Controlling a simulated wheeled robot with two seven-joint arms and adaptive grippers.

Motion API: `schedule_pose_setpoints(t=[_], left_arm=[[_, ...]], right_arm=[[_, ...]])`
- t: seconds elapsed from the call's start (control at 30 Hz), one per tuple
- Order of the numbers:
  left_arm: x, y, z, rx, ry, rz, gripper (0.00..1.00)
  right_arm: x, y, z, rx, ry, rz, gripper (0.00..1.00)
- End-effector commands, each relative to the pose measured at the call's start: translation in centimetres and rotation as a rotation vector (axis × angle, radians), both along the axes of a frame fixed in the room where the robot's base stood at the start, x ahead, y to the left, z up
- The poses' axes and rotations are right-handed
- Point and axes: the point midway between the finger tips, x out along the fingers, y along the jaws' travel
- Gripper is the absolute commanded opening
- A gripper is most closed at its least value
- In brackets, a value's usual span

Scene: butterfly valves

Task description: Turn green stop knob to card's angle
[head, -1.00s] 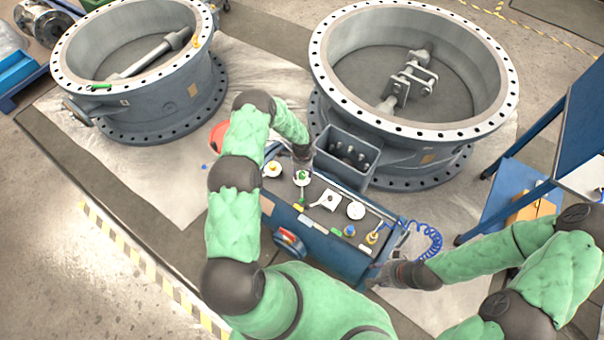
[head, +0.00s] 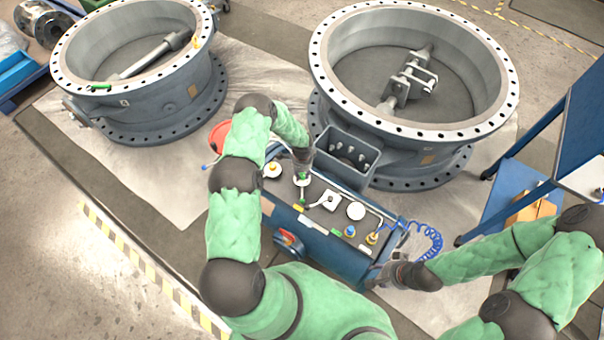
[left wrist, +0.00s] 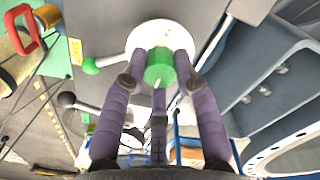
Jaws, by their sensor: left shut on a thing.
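The green stop knob (left wrist: 160,66) stands on a round white plate (left wrist: 166,35) in the left wrist view, with a short pale mark on its near side. My left gripper (left wrist: 161,72) is shut on it, its purple fingers on both sides. In the head view my left gripper (head: 303,173) points down at the blue control box (head: 325,248) and mostly hides the knob. The white plate (head: 302,183) shows below it. A yellow label (head: 298,208) lies on the panel; I cannot tell which label is the card. My right gripper (head: 378,278) is low beside the box; its fingers are unclear.
A green-tipped lever (left wrist: 90,65) is close to the knob. A white square switch (head: 329,201), white disc (head: 356,211) and small coloured knobs share the panel. A grey bin (head: 347,158) adjoins the box. Two large flanged valves (head: 410,70) (head: 130,65) stand behind.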

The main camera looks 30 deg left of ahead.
Motion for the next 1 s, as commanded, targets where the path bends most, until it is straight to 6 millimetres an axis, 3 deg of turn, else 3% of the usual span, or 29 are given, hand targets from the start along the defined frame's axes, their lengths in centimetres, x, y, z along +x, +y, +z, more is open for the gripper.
schedule_pose_setpoints(t=[0.27, 1.0], left_arm=[[0.0, 0.0, -0.3, 0.001, 0.001, 0.135, 0.00], [0.0, 0.0, -0.3, 0.000, 0.000, 0.793, 0.00]], right_arm=[[0.0, 0.0, -1.8, 0.000, 0.000, 0.000, 0.40], [0.0, 0.0, -8.2, 0.000, 0.000, 0.000, 0.40]])
